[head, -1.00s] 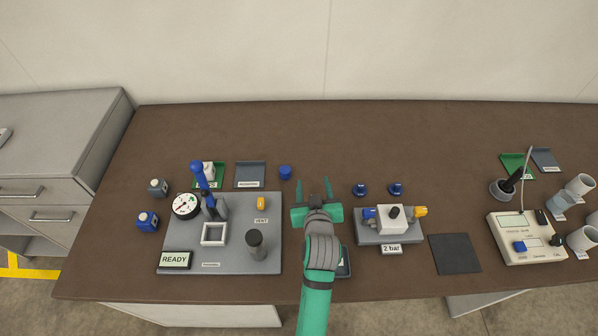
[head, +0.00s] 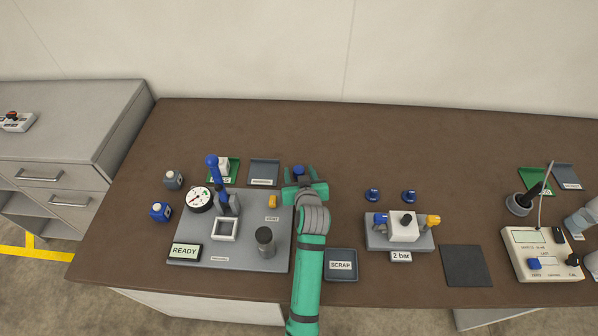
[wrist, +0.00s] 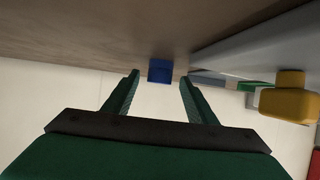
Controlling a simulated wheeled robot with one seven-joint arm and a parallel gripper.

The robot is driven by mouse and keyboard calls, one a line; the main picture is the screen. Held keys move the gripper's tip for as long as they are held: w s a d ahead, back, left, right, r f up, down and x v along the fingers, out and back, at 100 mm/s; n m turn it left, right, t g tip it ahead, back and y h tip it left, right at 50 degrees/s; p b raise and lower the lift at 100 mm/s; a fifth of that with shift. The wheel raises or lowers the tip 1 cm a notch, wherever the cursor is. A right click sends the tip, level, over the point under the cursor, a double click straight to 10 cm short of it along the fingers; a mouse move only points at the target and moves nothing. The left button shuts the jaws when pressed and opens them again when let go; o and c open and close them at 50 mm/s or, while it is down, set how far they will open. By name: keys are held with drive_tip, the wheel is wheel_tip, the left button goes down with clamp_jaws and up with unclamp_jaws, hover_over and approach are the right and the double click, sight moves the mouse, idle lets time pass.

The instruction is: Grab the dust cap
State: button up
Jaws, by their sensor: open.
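A small blue cap (head: 299,170), which I take to be the dust cap, sits on the brown table just beyond the grey fixture plate. My gripper (head: 299,175) is open, low over the table, its fingers pointing at this cap. In the wrist view the blue cap (wrist: 160,71) shows between and slightly ahead of the two open fingertips (wrist: 159,79). The jaws are not closed on it. Part of the cap is hidden by my gripper in the head view. Two other blue caps with wider bases (head: 373,195) stand to the right.
The fixture plate (head: 190,240) with gauge, blue lever and yellow piece (head: 272,201) is left of my arm. In the wrist view, the yellow piece (wrist: 289,98) is close on the right. A SCRAP tray (head: 341,265) and the 2 bar block (head: 403,227) are right. The table behind is clear.

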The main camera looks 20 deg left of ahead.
drive_tip(key=shift+x, duration=1.1)
drive_tip(key=c, duration=1.1)
drive_tip(key=shift+c, duration=0.2)
drive_tip(key=shift+r, duration=0.2)
